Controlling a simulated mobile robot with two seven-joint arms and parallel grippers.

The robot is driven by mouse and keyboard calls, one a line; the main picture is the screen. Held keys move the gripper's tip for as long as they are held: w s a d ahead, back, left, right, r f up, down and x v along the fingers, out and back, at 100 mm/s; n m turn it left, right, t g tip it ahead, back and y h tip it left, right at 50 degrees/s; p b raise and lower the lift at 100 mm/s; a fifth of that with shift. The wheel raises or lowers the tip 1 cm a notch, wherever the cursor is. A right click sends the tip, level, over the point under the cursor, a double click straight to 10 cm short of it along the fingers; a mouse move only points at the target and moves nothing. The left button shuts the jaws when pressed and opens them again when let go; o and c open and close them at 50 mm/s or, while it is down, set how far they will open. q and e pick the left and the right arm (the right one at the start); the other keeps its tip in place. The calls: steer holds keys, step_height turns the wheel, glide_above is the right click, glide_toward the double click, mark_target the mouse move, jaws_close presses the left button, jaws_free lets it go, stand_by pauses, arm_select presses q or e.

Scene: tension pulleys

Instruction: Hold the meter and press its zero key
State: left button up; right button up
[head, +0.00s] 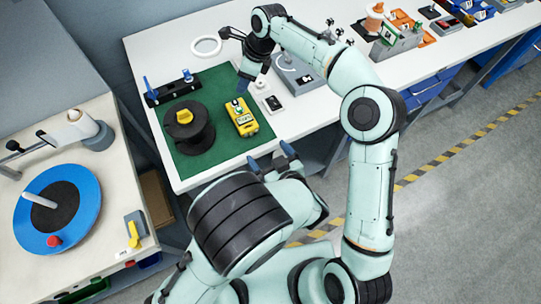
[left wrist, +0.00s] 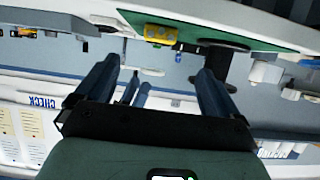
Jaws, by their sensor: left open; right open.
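The yellow meter (head: 243,123) lies on the green mat (head: 211,81), just right of a black spool. Its zero key is too small to make out. My left gripper (head: 269,157) is open and empty at the table's front edge, nearer than the meter and apart from it. In the left wrist view the yellow meter (left wrist: 160,34) shows beyond the open fingers (left wrist: 158,68), close to the green mat's edge (left wrist: 225,24). My right gripper (head: 233,60) is open and empty, beyond the meter and above the back of the mat.
The black spool (head: 187,135) with a yellow knob stands left of the meter. A black rack with blue pegs (head: 170,89) is behind it. A white ring (head: 206,46), a small white-and-black device (head: 273,103) and a grey box (head: 292,74) lie around the mat. The mat's front is clear.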

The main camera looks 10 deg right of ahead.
mark_target(251, 131)
arm_select(q)
steer(key=x, duration=1.2)
steer(key=shift+w+a+f, duration=0.15)
steer(key=shift+w+f, duration=0.05)
steer(key=shift+w, duration=0.05)
steer(key=c, duration=1.3)
steer(key=shift+c, duration=0.5)
arm_select(e)
jaws_close()
